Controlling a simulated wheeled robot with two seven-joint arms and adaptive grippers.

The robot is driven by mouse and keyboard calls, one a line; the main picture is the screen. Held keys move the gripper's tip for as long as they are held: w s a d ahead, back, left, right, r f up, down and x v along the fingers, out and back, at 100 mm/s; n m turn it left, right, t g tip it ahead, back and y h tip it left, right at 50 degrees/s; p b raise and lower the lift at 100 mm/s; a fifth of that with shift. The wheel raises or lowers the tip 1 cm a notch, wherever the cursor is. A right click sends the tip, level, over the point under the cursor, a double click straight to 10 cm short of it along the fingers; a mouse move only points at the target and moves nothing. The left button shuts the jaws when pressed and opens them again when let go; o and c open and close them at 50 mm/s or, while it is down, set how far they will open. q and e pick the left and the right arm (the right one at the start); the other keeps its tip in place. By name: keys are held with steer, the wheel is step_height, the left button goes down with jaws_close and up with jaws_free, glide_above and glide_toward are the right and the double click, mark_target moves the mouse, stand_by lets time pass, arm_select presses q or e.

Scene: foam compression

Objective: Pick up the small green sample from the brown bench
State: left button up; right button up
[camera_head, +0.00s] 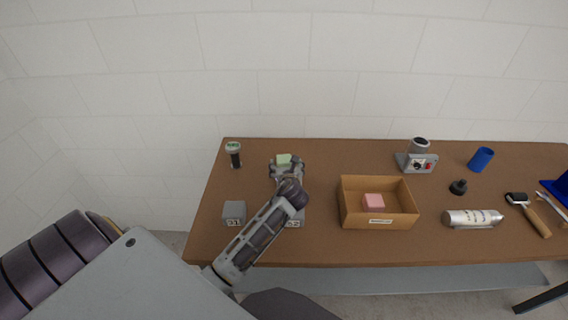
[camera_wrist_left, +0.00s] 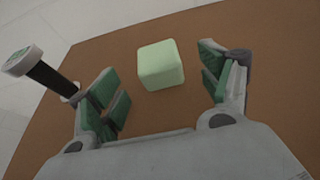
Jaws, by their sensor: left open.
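The small pale green sample (camera_head: 283,159) is a soft-edged block on the brown bench (camera_head: 320,160), near its back edge. My left gripper (camera_head: 286,163) reaches in over the bench and hides part of the sample in the head view. In the left wrist view the sample (camera_wrist_left: 161,65) lies between and a little beyond the green-padded fingers of the left gripper (camera_wrist_left: 163,90). The fingers are spread wide, with a gap on both sides of the sample. My right gripper is not in view.
A dark cylinder with a pale green top (camera_head: 234,155) stands left of the sample. Grey block 51 (camera_head: 235,213) and a partly hidden grey block (camera_head: 297,217) are nearer. A cardboard box (camera_head: 350,215) with a pink block (camera_head: 373,201) is to the right; tools and bottles lie further right.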

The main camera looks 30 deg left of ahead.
mark_target(285, 163)
arm_select(q)
steer(key=shift+x, duration=2.55)
steer(key=shift+s+f, duration=0.15)
steer(key=shift+c, duration=0.2)
steer(key=c, duration=0.8)
